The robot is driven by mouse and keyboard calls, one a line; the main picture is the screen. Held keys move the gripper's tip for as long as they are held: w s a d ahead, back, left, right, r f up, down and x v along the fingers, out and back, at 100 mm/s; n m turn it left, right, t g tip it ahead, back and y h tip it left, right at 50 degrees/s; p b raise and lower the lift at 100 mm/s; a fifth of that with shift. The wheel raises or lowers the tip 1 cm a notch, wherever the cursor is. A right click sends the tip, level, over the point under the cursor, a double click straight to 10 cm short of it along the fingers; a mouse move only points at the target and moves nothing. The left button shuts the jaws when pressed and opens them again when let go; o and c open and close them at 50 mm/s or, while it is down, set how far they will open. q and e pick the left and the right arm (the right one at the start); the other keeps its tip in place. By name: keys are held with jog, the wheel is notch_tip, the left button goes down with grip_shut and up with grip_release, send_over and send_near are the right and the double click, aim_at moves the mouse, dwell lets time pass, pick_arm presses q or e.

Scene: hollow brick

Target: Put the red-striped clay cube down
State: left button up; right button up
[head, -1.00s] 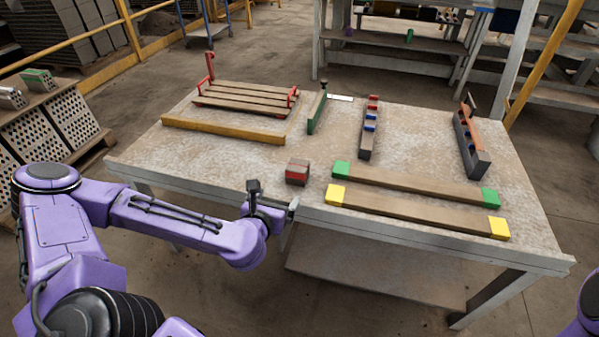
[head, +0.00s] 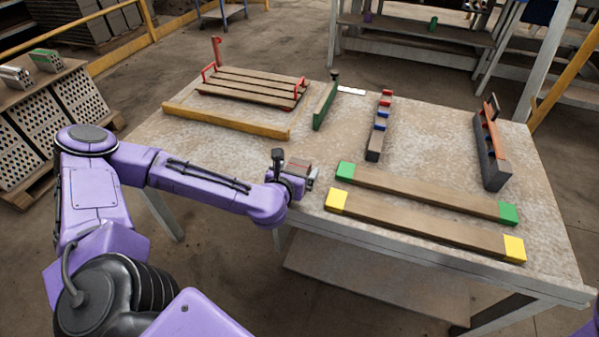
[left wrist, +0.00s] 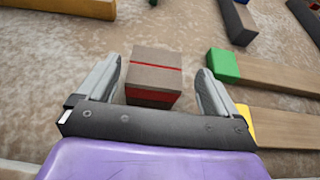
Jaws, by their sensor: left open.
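The red-striped clay cube (head: 300,166) is near the front edge of the table, partly hidden by my left gripper (head: 307,174) in the head view. In the left wrist view the cube (left wrist: 155,70) is brown with a thin red line across its top and a red band on its near face. It appears to rest on the tabletop. My open left gripper (left wrist: 158,88) has one finger on each side of the cube, with a visible gap on both sides. My right gripper is out of view.
A green-ended plank (head: 425,193) and a yellow-ended plank (head: 425,222) lie right of the cube. Behind stand a slatted wooden rack (head: 250,84), a yellow beam (head: 225,121), a green block (head: 325,106) and two dark holders (head: 374,146) (head: 491,160). Bare tabletop lies between them.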

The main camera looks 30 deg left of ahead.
aim_at(298, 165)
pick_arm(q)
jog(key=x, duration=0.5)
jog(key=shift+a+r, duration=0.2)
jog(key=shift+s, duration=0.1)
jog(key=c, duration=1)
jog(key=shift+r, duration=0.15)
jog(key=shift+c, duration=0.2)
